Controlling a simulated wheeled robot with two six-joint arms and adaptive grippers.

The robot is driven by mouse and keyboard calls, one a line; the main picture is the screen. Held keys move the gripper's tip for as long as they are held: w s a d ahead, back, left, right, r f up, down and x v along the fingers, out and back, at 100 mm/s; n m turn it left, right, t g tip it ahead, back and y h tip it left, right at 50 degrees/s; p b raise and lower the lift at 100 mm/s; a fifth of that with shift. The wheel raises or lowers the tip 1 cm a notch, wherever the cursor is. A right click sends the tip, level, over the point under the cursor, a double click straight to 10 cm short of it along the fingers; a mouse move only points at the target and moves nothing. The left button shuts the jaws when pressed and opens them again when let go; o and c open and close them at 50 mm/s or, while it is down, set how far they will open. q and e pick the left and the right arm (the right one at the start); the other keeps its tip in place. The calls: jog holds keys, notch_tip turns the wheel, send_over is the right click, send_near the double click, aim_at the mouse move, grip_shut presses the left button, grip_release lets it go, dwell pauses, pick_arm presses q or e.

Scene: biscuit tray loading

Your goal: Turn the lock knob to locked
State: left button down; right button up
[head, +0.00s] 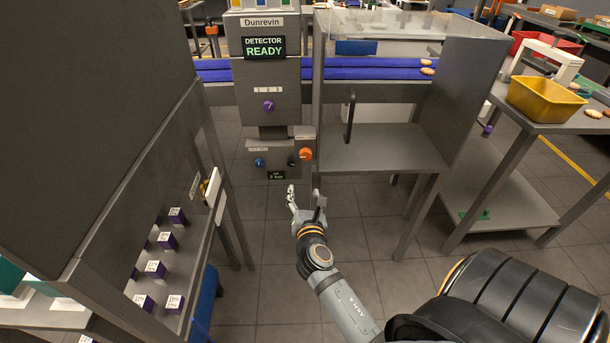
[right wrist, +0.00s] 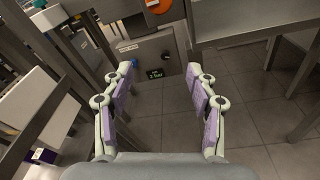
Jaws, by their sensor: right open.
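The control cabinet (head: 285,180) carries several knobs, and their small labels are too small to read surely, so I cannot tell which is the lock knob. An orange knob (head: 305,153) is on the lower right, a small black knob (head: 292,161) beside it, and a blue knob (head: 259,162) on the left. A purple knob (head: 268,106) sits higher under the marks 1 2 3. My right gripper (head: 305,194) is open and empty, below and apart from the lower panel. In the right wrist view the blue knob (right wrist: 134,62) and orange knob (right wrist: 159,5) show ahead. My left gripper is out of view.
A detector screen (head: 264,47) reads READY. A clear-walled hood with a black handle (head: 349,118) stands right of the cabinet. A grey rack (head: 190,250) with purple-and-white blocks stands at left. A yellow bin (head: 545,98) sits on the right table. The floor below the panel is clear.

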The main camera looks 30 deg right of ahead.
jog(key=n+h, duration=0.1)
send_near(306, 157)
jog(key=shift+t, duration=0.4)
jog(key=x, duration=0.8)
jog(key=shift+w+d+f, duration=0.2)
jog(key=shift+w+f, duration=0.05)
jog(key=shift+f, duration=0.1)
jog(key=shift+w+d, duration=0.2)
jog(key=shift+w, duration=0.15)
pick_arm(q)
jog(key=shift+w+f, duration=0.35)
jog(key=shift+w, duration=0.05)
pick_arm(e)
jog(key=c, duration=1.2)
